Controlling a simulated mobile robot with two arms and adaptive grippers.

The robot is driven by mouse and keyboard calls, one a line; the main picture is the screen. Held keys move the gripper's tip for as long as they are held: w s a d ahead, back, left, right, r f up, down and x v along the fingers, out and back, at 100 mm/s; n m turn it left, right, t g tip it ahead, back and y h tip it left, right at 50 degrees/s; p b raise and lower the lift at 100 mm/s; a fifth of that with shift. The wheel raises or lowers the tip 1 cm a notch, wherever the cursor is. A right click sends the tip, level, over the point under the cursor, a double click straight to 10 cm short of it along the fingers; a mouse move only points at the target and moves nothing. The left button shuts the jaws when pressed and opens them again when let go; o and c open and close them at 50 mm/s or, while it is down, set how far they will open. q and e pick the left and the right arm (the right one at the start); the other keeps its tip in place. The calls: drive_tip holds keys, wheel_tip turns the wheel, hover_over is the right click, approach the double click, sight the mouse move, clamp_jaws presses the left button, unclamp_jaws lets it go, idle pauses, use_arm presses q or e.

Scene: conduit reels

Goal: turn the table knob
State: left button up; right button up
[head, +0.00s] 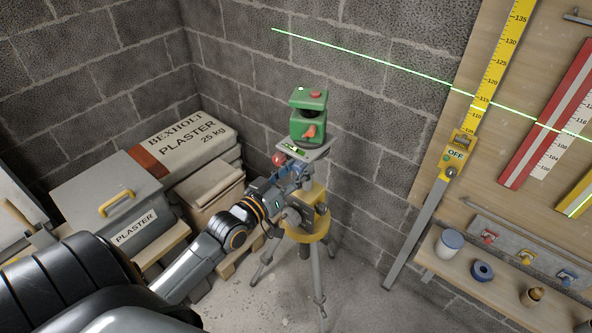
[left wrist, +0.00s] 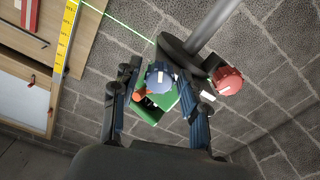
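A green laser level (head: 309,115) stands on a small grey table (head: 317,151) atop a tripod (head: 318,268). A red knob (head: 279,159) sits at the table's left side. In the left wrist view a blue knob (left wrist: 159,75) with a white mark lies between the fingertips, and the red knob (left wrist: 228,80) is outside the right finger. My left gripper (head: 287,178) is open around the blue knob, with no clear contact; it also shows in the left wrist view (left wrist: 161,86). The laser level (left wrist: 150,108) is partly hidden behind it. My right gripper is not in view.
A yellow collar (head: 308,222) on the tripod is close below my gripper. Plaster bags (head: 190,143) and a grey box (head: 108,200) stand at left. A block wall is behind. A board with yellow staff (head: 496,72) and a shelf (head: 500,268) are at right.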

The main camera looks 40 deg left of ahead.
use_arm(q)
clamp_jaws()
drive_tip(key=shift+r+m+p, duration=0.15)
drive_tip(key=shift+m+p, duration=0.25)
drive_tip(key=shift+o, duration=1.7)
unclamp_jaws()
drive_tip(key=s+a, duration=0.1)
drive_tip(key=s, duration=1.1)
drive_tip(key=shift+f, duration=0.25)
